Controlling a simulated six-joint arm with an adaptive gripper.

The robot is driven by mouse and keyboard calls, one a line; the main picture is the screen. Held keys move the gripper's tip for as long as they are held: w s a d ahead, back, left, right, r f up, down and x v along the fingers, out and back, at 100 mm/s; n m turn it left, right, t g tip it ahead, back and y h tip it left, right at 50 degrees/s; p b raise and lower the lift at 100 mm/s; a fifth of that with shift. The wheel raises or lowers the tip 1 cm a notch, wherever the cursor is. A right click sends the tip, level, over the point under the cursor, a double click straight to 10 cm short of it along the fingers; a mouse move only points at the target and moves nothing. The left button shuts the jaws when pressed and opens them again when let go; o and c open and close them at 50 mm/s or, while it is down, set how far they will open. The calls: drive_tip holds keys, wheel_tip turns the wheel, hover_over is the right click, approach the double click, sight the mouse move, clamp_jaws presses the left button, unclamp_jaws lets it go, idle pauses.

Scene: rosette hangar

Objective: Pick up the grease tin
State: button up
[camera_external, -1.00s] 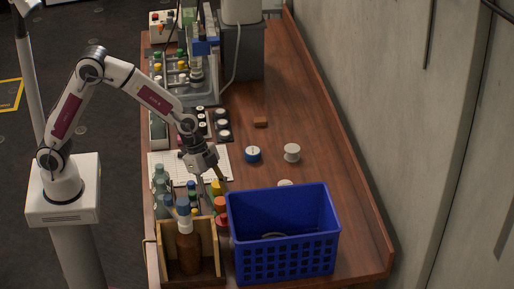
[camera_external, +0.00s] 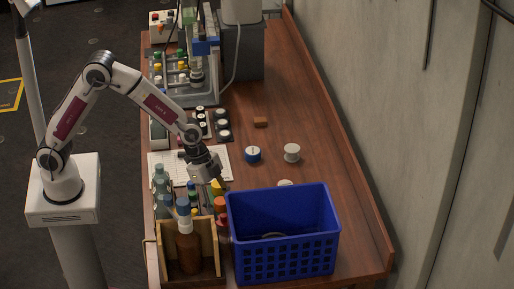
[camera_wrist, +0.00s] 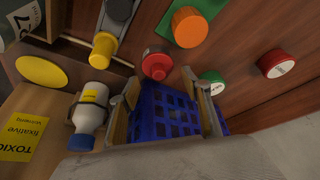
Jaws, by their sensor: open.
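No label reading grease shows, so I cannot tell which container is the grease tin. Round tins on the wooden bench include a blue one with a pale top (camera_external: 253,154), a white one (camera_external: 292,152), and another partly hidden behind the blue basket (camera_external: 286,183). My gripper (camera_external: 215,187) is low over the bottles at the bench's left side, left of the basket. In the wrist view my gripper (camera_wrist: 160,84) has its fingers apart, with the basket (camera_wrist: 165,112) showing between them and a red-capped container (camera_wrist: 156,65) just beyond. Nothing is seen held.
A wooden caddy (camera_external: 203,236) with bottles stands left of the basket. The wrist view shows a white bottle (camera_wrist: 91,112) close beside one finger, and yellow (camera_wrist: 104,47) and orange (camera_wrist: 189,27) caps. The bench's right side is mostly clear.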

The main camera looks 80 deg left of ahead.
sight(222, 216)
drive_tip(key=shift+x, duration=2.15)
drive_tip(key=shift+s, duration=0.15)
drive_tip(key=c, duration=0.9)
